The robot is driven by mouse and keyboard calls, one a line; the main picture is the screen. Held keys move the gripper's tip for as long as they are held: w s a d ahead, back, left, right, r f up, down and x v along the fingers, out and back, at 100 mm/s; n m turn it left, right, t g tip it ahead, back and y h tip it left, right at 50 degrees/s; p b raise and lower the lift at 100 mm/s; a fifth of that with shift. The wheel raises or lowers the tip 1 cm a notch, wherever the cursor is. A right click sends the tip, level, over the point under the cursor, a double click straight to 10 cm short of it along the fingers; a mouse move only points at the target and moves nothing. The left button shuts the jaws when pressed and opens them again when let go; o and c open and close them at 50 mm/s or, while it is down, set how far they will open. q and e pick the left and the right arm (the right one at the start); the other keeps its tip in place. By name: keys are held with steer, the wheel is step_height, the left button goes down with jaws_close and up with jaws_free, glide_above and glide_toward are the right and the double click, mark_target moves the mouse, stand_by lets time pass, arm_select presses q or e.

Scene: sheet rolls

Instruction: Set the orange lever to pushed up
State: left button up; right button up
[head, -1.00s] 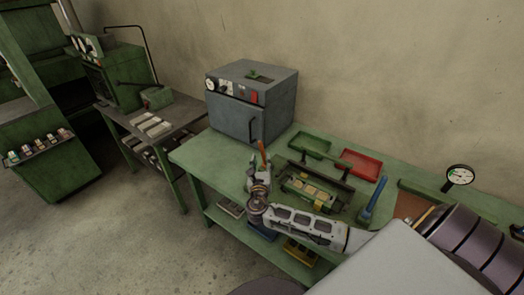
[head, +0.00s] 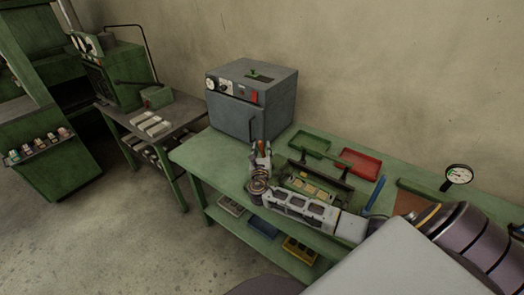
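The orange lever (head: 261,145) stands near the front edge of the green workbench, left of a green frame-like fixture (head: 310,184). Only a small orange part of it shows; the rest is hidden by my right gripper. My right gripper (head: 261,150) comes in from the right across the bench, its fingers pointing up. The fingers look apart, one on each side of the lever; whether they touch it is too small to tell. My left gripper is not in view.
A grey oven-like box (head: 252,100) stands on the bench behind the lever. A green tray (head: 309,143), a red tray (head: 360,162) and a blue-handled tool (head: 375,194) lie to the right. The bench's left end (head: 205,152) is clear.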

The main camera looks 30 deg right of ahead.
steer(key=shift+c, duration=0.5)
jaws_close()
steer(key=shift+a+f, duration=0.1)
steer(key=shift+s+a+f+n+t+h+b, duration=0.25)
steer(key=shift+a+n+t+b, duration=0.25)
steer(key=shift+b, duration=0.4)
steer(key=shift+s+a+f+n+t+h+b, duration=0.2)
steer(key=shift+a+f+n+t+b, duration=0.25)
steer(key=shift+b, duration=0.45)
steer(key=shift+s+a+f+n+t+h+b, duration=0.15)
steer(key=shift+s+a+n+t+b, duration=0.15)
steer(key=shift+a+t+b, duration=0.45)
steer(key=shift+d, duration=0.15)
steer(key=shift+o, duration=0.5)
jaws_free()
steer(key=shift+w, duration=0.1)
